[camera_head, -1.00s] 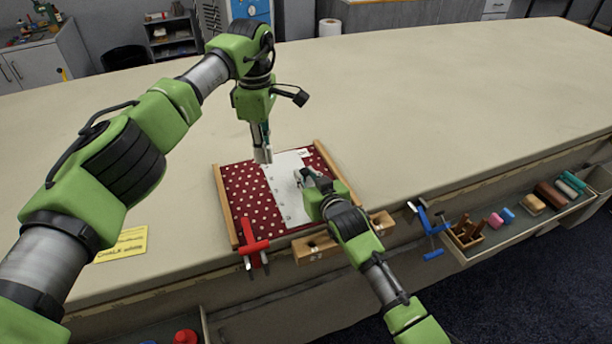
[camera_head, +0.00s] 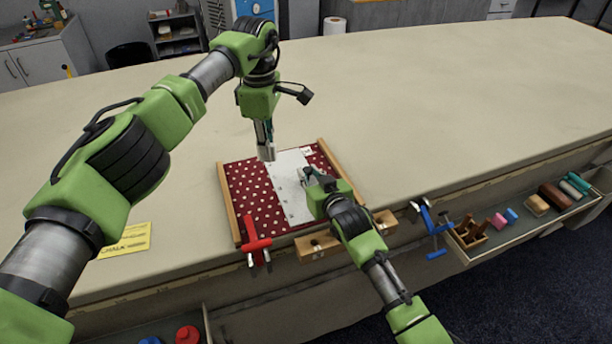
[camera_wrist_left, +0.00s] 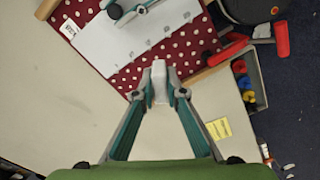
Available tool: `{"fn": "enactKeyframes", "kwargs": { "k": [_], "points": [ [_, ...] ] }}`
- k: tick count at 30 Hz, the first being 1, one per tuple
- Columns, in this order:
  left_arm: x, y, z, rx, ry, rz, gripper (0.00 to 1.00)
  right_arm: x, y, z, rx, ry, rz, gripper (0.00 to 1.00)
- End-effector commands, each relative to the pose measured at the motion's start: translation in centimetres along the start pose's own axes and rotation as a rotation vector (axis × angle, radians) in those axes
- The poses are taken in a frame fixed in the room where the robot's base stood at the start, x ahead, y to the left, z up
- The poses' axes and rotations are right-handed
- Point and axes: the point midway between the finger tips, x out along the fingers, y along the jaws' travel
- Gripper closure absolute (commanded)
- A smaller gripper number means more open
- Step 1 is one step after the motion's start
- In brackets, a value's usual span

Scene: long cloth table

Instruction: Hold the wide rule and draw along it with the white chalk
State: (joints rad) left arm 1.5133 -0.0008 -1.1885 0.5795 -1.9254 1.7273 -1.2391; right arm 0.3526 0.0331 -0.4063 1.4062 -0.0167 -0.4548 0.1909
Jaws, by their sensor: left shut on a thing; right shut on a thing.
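The wide rule (camera_head: 292,208) looks like a white flat plate with grey marks along one edge. It lies on red polka-dot cloth (camera_head: 250,190) between wooden side rails. It also shows in the left wrist view (camera_wrist_left: 110,45). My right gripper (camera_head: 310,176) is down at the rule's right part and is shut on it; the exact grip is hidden. My left gripper (camera_head: 266,154) points down beside the rule's far left part, over the cloth. It is shut on the white chalk (camera_wrist_left: 159,80), a small pale block between its fingertips in the left wrist view. Chalk contact with the cloth cannot be told.
A red clamp (camera_head: 257,243) and a blue clamp (camera_head: 430,228) sit at the table's front edge. A yellow card (camera_head: 127,240) lies at the left. An open drawer (camera_head: 520,232) with coloured rolls and pegs juts out right. The table behind is clear.

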Motion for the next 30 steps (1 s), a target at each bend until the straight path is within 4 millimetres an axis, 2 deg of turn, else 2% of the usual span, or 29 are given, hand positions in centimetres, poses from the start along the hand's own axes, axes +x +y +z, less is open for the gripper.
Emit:
{"fn": "enactKeyframes", "kwargs": {
  "k": [7, 10, 17, 24, 30],
  "points": [
    [0.1, 0.0, 0.1, 0.014, 0.000, 0.001, 1.00, 0.0, 0.0, 0.1, 0.000, -0.002, 0.000, 1.00],
    [0.4, -0.3, 0.3, 0.082, 0.003, 0.006, 1.00, 0.0, 0.0, 0.1, 0.000, -0.002, 0.000, 1.00],
    [2.5, -2.3, 1.9, 0.467, 0.013, 0.019, 1.00, 0.0, 0.0, 0.1, 0.000, -0.003, 0.000, 1.00],
    [5.1, -6.0, 3.8, 0.872, 0.008, 0.009, 1.00, 0.0, 0.0, 0.1, 0.000, -0.003, 0.000, 1.00],
    [6.2, -7.8, 4.5, 1.032, 0.001, 0.002, 1.00, 0.0, 0.0, 0.2, 0.000, -0.003, 0.000, 1.00]
  ]
}}
